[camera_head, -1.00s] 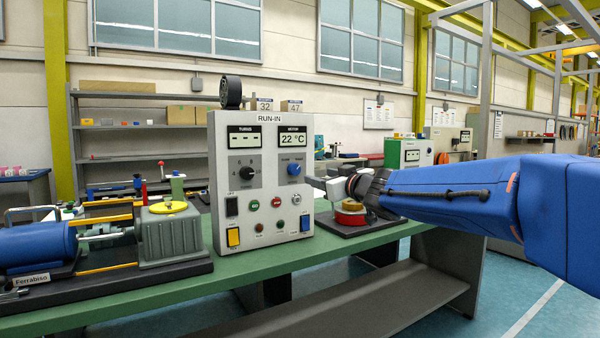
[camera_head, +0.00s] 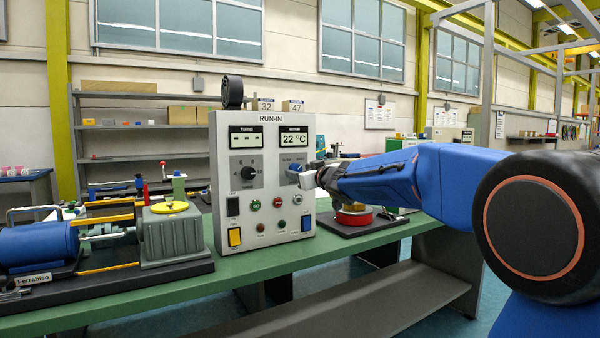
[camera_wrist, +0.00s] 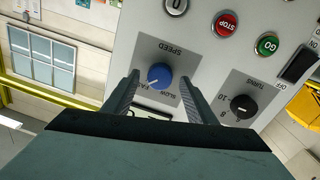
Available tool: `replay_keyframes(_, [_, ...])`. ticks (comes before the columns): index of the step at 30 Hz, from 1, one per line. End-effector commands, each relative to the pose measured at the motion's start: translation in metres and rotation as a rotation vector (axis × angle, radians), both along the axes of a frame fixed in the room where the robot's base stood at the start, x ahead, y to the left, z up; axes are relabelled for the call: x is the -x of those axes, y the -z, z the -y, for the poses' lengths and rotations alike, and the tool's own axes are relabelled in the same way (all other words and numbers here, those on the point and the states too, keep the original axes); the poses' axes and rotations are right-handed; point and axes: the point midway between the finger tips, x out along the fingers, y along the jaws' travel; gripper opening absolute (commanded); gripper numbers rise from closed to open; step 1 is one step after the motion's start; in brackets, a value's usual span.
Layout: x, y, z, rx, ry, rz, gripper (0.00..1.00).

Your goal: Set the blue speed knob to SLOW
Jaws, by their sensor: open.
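The blue speed knob (camera_wrist: 160,76) is on the panel's grey SPEED plate (camera_wrist: 181,51). In the wrist view, which shows the panel upside down, its white pointer mark aims down-left, toward the partly covered FAST label and away from SLOW. In the head view the knob (camera_head: 294,168) is partly covered by my gripper (camera_head: 306,177). My gripper (camera_wrist: 159,79) is open, with one finger on each side of the knob in the wrist view. Gaps show between the fingers and the knob. How far the fingertips are from the panel is hard to tell.
The RUN-IN panel (camera_head: 268,213) also carries a black TURNS knob (camera_wrist: 244,106), a red STOP button (camera_wrist: 226,24) and a green GO button (camera_wrist: 267,44). A red round part (camera_head: 353,218) sits on the bench right of the panel, below my arm.

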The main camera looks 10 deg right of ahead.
Motion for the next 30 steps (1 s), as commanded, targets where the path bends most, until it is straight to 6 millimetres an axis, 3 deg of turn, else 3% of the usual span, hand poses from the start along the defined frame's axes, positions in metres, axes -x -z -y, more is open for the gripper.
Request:
replay_keyframes(12, [-0.0076,-0.0004,-0.0018,0.0,0.001,0.0,0.51])
replay_keyframes(13, [-0.0075,-0.0004,-0.0018,0.0,0.0,0.0,0.49])
replay_keyframes(18, [-0.0075,-0.0003,-0.0018,0.0,0.0,0.0,0.1])
replay_keyframes(30, [-0.0074,-0.0001,-0.0019,0.055,0.0,0.018,0.1])
